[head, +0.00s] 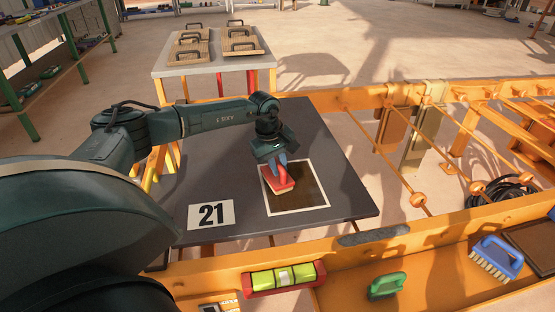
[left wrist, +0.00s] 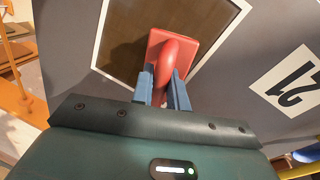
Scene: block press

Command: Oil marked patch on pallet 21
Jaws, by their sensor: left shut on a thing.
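The pallet (head: 345,200) is a dark grey board with a white card (head: 211,215) reading 21; the card also shows in the left wrist view (left wrist: 290,82). A white outline frames the marked patch (head: 311,188), which is brown inside; the patch also shows in the left wrist view (left wrist: 130,45). My left gripper (head: 277,165) is shut on the handle of a red block-like tool (head: 283,187) with a pale underside. The tool is over the left part of the patch. I cannot tell whether it touches the surface. In the left wrist view, blue fingers (left wrist: 163,92) grip its red handle (left wrist: 177,58).
An orange frame (head: 240,262) runs in front, holding a yellow-green level (head: 283,278), a green-handled tool (head: 387,285) and a blue brush (head: 497,258). Orange bars and rods stand at right. A table (head: 215,64) with several handled boards is behind the pallet.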

